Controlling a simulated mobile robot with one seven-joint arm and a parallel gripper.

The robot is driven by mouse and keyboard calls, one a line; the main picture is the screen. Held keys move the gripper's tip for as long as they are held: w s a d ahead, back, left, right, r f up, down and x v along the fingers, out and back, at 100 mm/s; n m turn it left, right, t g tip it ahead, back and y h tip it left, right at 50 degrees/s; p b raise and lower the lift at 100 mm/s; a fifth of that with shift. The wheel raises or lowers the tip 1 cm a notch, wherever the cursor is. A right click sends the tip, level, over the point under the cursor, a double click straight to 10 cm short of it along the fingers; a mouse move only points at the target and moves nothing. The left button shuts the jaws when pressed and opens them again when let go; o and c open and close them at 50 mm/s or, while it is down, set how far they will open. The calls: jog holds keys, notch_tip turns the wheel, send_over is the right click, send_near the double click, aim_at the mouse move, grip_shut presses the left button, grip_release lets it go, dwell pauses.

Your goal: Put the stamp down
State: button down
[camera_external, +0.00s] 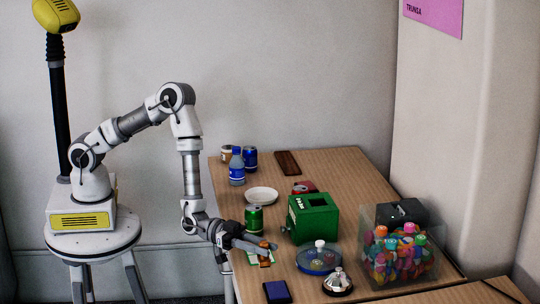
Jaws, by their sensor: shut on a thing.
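My gripper (262,245) reaches over the left part of the wooden table, its fingers pointing right. It is shut on a small orange-brown thing, which looks like the stamp (265,261). The stamp is small here and partly hidden by the fingers. A white and green card or paper (251,258) shows just beneath and beside the gripper. I cannot tell whether the stamp touches it or hangs just above. A dark blue pad (277,292) lies on the table below the gripper in the picture.
A green can (254,219) stands close behind the gripper. A green box (314,219), a lidded blue dish (318,258), a bell (338,282) and a clear bin of colourful things (400,262) stand to the right. A white bowl (261,195) and a bottle (237,167) are farther back.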

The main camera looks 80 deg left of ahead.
aim_at(264, 259)
jog(key=shift+w+f, duration=0.2)
jog(key=shift+f+b, duration=0.7)
jog(key=shift+f, duration=1)
jog(key=shift+f+b, duration=0.25)
jog(key=shift+b, duration=0.15)
jog(key=c, duration=0.6)
grip_release()
jog(key=shift+c, duration=0.2)
jog(key=shift+r+p, duration=0.25)
jog(key=shift+p, duration=0.55)
